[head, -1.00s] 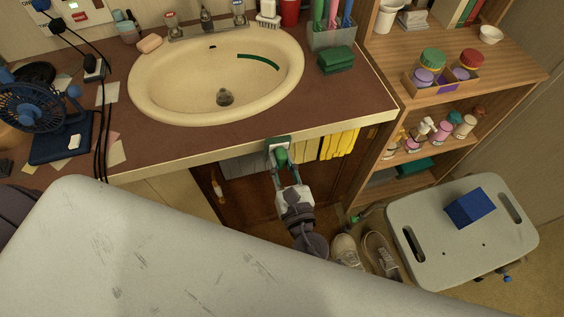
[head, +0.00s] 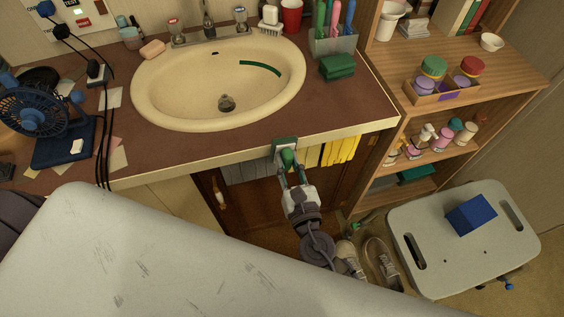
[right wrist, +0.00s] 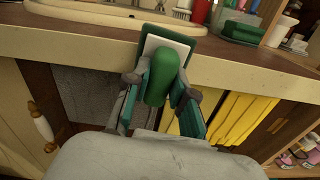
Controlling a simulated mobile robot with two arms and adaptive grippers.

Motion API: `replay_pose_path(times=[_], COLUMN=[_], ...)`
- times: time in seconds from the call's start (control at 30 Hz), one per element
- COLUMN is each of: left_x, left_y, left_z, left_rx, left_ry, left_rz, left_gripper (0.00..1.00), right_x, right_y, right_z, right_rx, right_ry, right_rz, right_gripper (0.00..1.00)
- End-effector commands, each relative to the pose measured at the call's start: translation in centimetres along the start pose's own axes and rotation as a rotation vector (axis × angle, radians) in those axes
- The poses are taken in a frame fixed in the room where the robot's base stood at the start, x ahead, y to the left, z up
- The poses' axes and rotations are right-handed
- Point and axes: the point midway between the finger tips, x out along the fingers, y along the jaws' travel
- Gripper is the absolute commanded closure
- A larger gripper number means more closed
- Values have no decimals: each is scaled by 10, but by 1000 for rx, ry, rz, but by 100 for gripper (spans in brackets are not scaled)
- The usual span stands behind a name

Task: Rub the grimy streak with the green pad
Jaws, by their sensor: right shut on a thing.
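The grimy streak (head: 261,68) is a dark green arc on the back right inner wall of the cream sink (head: 180,98). My right gripper (head: 288,166) is shut on the green handle of the green pad (head: 285,143), which has a white plate between handle and pad. It holds the pad at the counter's front edge, below and apart from the streak. In the right wrist view, the pad (right wrist: 185,22) stands up against the counter edge, with the handle toward me; I cannot tell if it touches. My left gripper is not in view.
A green block (head: 337,67) and a cup of brushes (head: 333,40) stand right of the sink. A blue fan (head: 45,112) and cables are at left. Yellow cloths (head: 338,149) hang under the counter edge. A wooden shelf (head: 450,105) and grey stool (head: 430,225) are at right.

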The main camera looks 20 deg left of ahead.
Motion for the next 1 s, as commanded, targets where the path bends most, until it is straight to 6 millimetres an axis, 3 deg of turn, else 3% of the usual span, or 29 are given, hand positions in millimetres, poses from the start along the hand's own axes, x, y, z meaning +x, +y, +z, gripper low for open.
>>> replay_pose_path(times=[0.23,0.47,1.0], left_x=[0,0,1], left_y=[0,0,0], left_z=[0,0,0], left_rx=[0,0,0], left_ry=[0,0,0], left_rz=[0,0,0], left_gripper=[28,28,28], right_x=[-1,2,5], right_y=[-22,-24,18], right_z=[3,3,-1], right_rx=[0,1,4], right_ry=[-1,-1,-1], right_rz=[0,0,8], right_gripper=[100,100,100])
